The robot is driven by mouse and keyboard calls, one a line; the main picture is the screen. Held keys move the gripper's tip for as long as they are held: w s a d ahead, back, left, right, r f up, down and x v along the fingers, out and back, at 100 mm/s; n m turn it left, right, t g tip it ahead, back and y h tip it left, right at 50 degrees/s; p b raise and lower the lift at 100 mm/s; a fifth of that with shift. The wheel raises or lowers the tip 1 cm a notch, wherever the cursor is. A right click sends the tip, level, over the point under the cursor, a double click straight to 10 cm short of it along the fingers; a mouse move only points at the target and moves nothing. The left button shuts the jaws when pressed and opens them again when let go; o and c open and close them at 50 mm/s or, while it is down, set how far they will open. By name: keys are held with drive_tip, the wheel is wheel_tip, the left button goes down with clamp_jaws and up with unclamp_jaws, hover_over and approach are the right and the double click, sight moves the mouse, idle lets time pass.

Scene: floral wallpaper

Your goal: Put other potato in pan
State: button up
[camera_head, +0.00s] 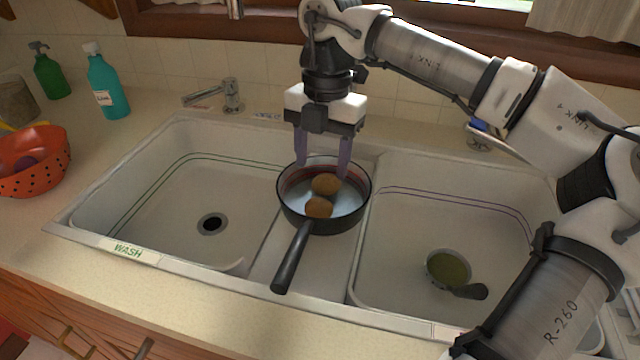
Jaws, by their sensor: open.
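A dark pan (292,205) with a black handle sits on the divider between the two sink basins, its handle pointing toward the front. Two brown potatoes lie inside it: one potato (326,184) toward the back and one potato (318,208) nearer the handle. My gripper (323,172) points down over the back of the pan. Its two purple fingers are spread apart, one on each side of the rear potato, and nothing shows held between them. I cannot tell whether a finger touches the pan's rim.
The left basin (165,215) is empty. The right basin holds a small pan (448,268) with greenish contents. A red colander (35,160), a teal bottle (107,88) and a green bottle (50,75) stand on the left counter. A faucet (230,95) is behind the left basin.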

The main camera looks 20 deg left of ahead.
drive_tip(key=shift+w+r, duration=0.2)
drive_tip(key=shift+r, duration=1.4)
